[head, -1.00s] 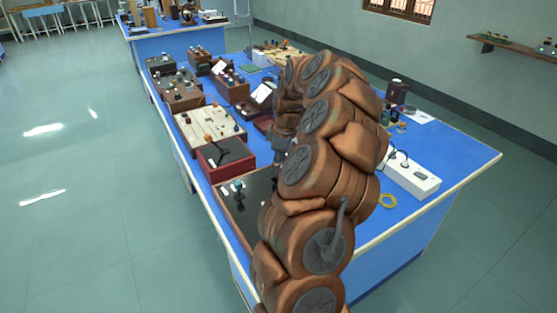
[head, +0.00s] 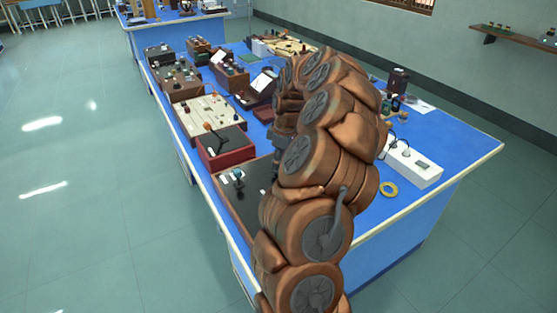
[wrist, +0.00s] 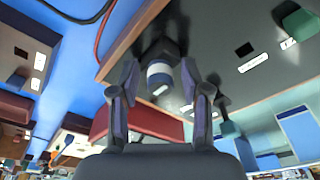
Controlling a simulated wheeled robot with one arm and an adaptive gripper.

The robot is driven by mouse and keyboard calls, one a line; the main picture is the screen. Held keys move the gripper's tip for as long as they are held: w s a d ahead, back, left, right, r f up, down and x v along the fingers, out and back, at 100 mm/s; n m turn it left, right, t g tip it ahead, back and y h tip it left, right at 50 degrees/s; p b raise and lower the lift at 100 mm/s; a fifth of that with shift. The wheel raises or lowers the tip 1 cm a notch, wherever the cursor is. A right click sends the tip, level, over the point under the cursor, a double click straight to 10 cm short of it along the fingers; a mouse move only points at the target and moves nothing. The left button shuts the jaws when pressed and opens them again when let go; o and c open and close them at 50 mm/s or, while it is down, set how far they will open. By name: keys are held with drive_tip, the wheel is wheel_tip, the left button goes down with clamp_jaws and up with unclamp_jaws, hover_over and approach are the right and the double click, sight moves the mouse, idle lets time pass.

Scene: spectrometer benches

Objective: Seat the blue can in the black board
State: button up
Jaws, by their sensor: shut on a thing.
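My gripper (wrist: 160,82) is shut on the blue can (wrist: 159,72), which has a white band, in the wrist view. The can is between the two fingers, and its far end is in shadow. The black board (wrist: 262,85) has a dark face and a brown wooden edge, and lies beyond and to the right of the can there. I cannot tell whether can and board touch. In the head view the board (head: 247,205) lies at the near end of the blue bench. My arm hides much of it, the can and most of my gripper.
A red box with a dark top (head: 228,150) stands just behind the board. The bench's near right corner is clear.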

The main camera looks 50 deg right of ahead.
drive_tip(key=o, duration=1.2)
drive_tip(key=r, duration=0.4)
drive_tip(key=s+r, duration=0.1)
drive_tip(key=r, duration=0.7)
drive_tip(key=shift+s+d, duration=0.3)
drive_tip(key=shift+d, duration=0.1)
